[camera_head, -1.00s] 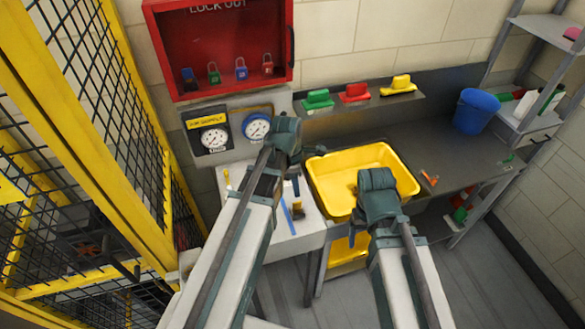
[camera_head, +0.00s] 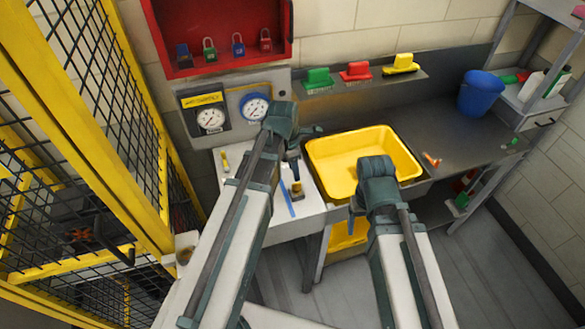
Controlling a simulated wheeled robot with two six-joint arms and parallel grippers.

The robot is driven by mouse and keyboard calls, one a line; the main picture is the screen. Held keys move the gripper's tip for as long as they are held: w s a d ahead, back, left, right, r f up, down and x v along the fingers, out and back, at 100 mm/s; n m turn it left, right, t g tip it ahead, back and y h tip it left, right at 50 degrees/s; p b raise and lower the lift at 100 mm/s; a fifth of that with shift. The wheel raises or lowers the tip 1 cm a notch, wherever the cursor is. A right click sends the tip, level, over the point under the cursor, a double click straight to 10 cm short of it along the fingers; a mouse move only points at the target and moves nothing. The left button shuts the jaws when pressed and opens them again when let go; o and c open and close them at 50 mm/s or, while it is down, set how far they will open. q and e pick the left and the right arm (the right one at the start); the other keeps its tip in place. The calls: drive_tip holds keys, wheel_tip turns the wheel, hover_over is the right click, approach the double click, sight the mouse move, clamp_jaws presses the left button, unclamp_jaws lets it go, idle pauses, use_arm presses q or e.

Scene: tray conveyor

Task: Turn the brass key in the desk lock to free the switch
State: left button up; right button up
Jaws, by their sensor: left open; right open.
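The white desk (camera_head: 312,205) stands left of centre, partly behind my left arm. A small dark block with a yellow part (camera_head: 297,190) and a blue strip (camera_head: 287,199) are on its top. A small yellow item (camera_head: 225,162) lies near its left edge. I cannot make out the brass key, the lock or the switch for certain. My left gripper (camera_head: 301,146) is open above the back of the desk, apart from these items. My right gripper (camera_head: 354,208) is open near the front of the yellow tub; its fingers are partly hidden by its wrist.
A yellow tub (camera_head: 322,168) sits on the grey counter (camera_head: 445,125). Two gauges, including a blue-rimmed one (camera_head: 255,107), and a red lockout box (camera_head: 285,57) with padlocks are behind the desk. A yellow mesh fence (camera_head: 150,190) closes the left. A blue bucket (camera_head: 480,93) stands right.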

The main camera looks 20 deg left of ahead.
sight(297, 185)
use_arm(q)
drive_tip(key=f+b, duration=0.2)
drive_tip(key=f, duration=0.1)
drive_tip(key=f+b, duration=0.3)
drive_tip(key=d+f+b, duration=0.1)
drive_tip(key=f+b, duration=0.1)
drive_tip(key=shift+w+f+b, duration=0.3)
drive_tip(key=shift+f+b, duration=0.05)
drive_tip(key=shift+f, duration=0.05)
drive_tip(key=shift+c, duration=0.3)
clamp_jaws()
drive_tip(key=shift+m, duration=1.5)
